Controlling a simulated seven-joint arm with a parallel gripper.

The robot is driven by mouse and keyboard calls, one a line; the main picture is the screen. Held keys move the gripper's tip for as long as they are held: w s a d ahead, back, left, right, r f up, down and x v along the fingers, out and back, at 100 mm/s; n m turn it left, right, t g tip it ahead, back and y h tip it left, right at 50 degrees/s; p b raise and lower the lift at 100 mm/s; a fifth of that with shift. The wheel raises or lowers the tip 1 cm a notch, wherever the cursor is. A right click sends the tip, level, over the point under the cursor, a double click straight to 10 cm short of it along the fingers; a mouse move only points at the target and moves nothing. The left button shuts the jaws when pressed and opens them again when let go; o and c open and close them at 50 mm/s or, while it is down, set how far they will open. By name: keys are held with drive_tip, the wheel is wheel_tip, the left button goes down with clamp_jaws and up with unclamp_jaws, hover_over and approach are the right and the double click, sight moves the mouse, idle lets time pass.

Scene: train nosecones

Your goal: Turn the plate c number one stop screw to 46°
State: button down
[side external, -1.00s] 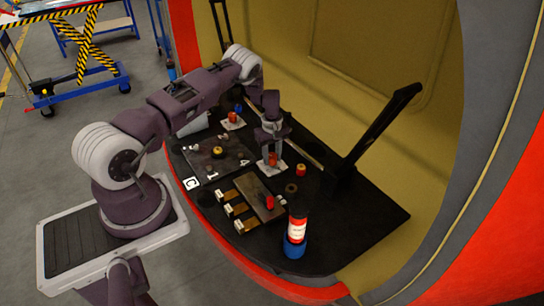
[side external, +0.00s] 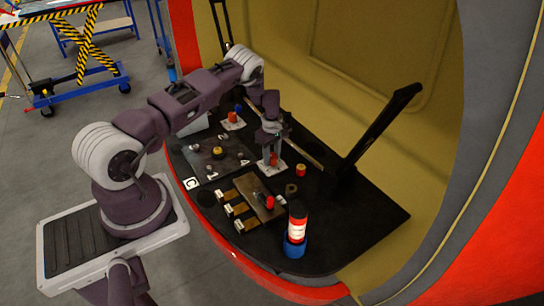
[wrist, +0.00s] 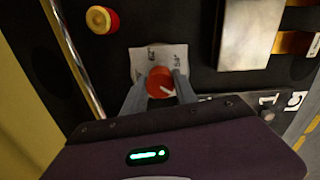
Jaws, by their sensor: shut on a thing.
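The stop screw is a round orange-red knob (wrist: 158,79) with a white pointer mark, on a white printed card (wrist: 145,55). Small print shows on the card, too small to read surely. My gripper (wrist: 160,93) is shut on the knob, with a grey finger on each side. In the side view my gripper (side external: 271,157) points down at the white card (side external: 280,166) and largely hides the knob. Plate C (side external: 205,165), a dark plate with a yellow-topped knob (side external: 218,152), lies left of it, with a white C label (side external: 191,183) at its corner.
A red-and-yellow knob (side external: 300,170) stands close to the right of my gripper. In front are a brown block with a red peg (side external: 269,203), several brass pieces (side external: 233,209) and a red-blue bottle (side external: 295,232). A black post (side external: 375,130) rises at right.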

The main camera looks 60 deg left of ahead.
sight(272, 156)
drive_tip(key=c, duration=1)
unclamp_jaws()
drive_tip(key=shift+o, duration=0.2)
wheel_tip(272, 156, up, 7)
drive_tip(key=shift+r, duration=0.1)
